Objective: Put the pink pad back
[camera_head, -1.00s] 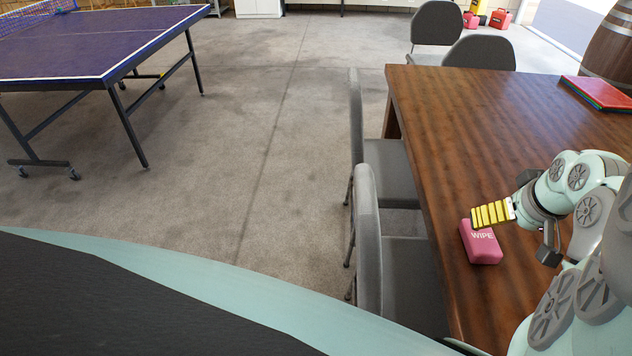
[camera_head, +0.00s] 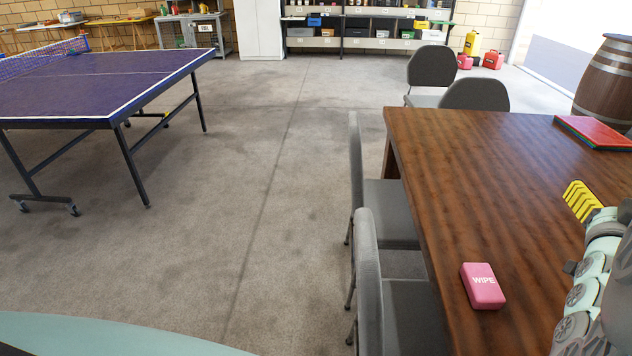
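The pink pad (camera_head: 482,286), a small block marked "WIPE", lies flat on the brown wooden table (camera_head: 480,180), close to its left edge. My gripper (camera_head: 580,201), with yellow ribbed fingers, is up and to the right of the pad in the picture, clearly apart from it. Nothing shows between the fingers, but only one yellow side is plain to see, so its opening cannot be judged. My arm runs along the right edge of the picture.
A red-topped flat stack (camera_head: 598,131) lies at the table's far right. Grey chairs (camera_head: 390,213) stand along its left side and far end. A barrel (camera_head: 606,80) stands behind. A ping-pong table (camera_head: 100,85) is at left, with open floor (camera_head: 260,180) between.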

